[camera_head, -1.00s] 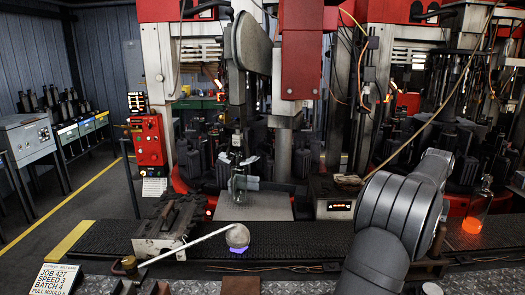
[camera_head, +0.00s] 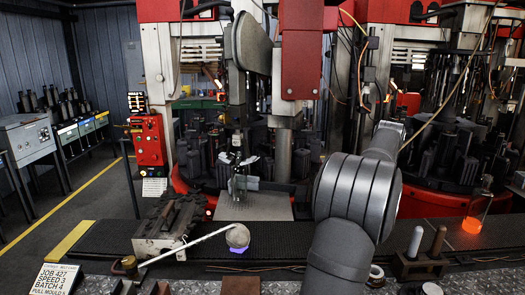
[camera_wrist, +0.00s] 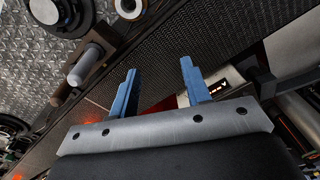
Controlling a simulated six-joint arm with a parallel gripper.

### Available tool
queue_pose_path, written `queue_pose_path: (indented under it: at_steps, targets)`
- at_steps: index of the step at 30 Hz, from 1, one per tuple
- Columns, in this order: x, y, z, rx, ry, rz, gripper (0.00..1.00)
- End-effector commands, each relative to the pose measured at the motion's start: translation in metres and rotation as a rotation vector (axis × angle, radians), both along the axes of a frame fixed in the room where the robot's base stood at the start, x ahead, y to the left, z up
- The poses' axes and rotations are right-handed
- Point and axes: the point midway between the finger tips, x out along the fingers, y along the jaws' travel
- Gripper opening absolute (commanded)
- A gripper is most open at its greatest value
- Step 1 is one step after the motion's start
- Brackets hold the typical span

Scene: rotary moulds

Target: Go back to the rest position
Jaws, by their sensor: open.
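My gripper (camera_wrist: 155,85) shows in the wrist view with its two blue fingers spread apart and nothing between them. It hangs over the dark mesh conveyor belt (camera_wrist: 185,48). In the camera_head view my grey arm rises from the bottom, right of the middle, and its large joint hides the gripper. Another bottle with a glowing orange base (camera_head: 474,215) stands on the belt at the far right.
A dark holder (camera_head: 405,268) with a grey and a brown upright handle stands at the front right. Machine columns stand behind the belt.

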Motion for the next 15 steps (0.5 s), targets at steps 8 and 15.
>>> queue_pose_path:
  at_steps: [8,15]
  targets:
    - [0.013,0.056,-0.001,0.010,-0.021,0.078,0.44]
    - [0.019,0.104,-0.003,0.021,-0.039,0.143,0.44]
